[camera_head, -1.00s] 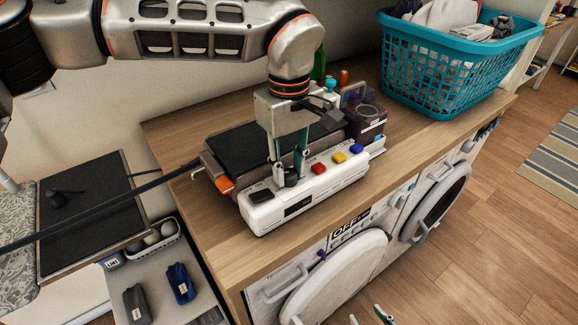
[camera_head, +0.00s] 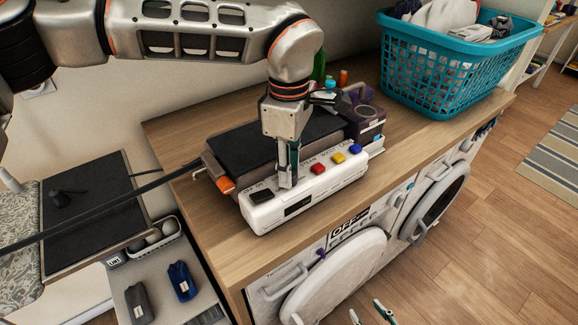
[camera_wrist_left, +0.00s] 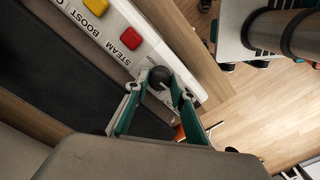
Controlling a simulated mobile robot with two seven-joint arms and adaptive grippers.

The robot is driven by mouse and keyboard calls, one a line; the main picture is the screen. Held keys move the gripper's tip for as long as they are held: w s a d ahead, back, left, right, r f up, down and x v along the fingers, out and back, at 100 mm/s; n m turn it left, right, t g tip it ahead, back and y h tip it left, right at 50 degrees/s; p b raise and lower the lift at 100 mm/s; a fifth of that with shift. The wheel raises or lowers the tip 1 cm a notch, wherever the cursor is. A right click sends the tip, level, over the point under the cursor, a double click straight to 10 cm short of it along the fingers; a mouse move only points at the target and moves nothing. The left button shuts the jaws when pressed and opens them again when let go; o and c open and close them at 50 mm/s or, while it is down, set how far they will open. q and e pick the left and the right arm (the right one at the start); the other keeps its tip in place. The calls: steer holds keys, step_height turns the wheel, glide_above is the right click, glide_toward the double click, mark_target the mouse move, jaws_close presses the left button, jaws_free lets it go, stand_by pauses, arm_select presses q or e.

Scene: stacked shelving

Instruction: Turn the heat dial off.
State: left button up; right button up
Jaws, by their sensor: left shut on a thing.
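The white control panel (camera_head: 322,189) lies on the wooden counter and carries a row of coloured buttons. The heat dial (camera_wrist_left: 158,77), a small black round knob, sits on the panel in the left wrist view. My left gripper (camera_head: 287,183) points straight down over it; in the left wrist view its teal-lined fingers (camera_wrist_left: 159,84) are shut on the dial, one on each side. The gripper hides the dial in the head view. My right gripper's fingertips (camera_head: 370,315) show at the bottom edge of the head view, apart and with nothing seen between them.
A black button (camera_head: 261,196) is left of the gripper; red (camera_head: 317,169), yellow (camera_head: 339,158) and blue (camera_head: 354,149) buttons are right. A dark flat board (camera_head: 245,150) lies behind the panel. A teal laundry basket (camera_head: 440,75) stands at the counter's far right.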

arm_select(q)
steer(key=shift+n, duration=0.9)
steer(key=o, duration=1.1)
steer(key=shift+w+r, duration=0.1)
steer(key=shift+r, duration=3.9)
steer(key=shift+s, duration=0.25)
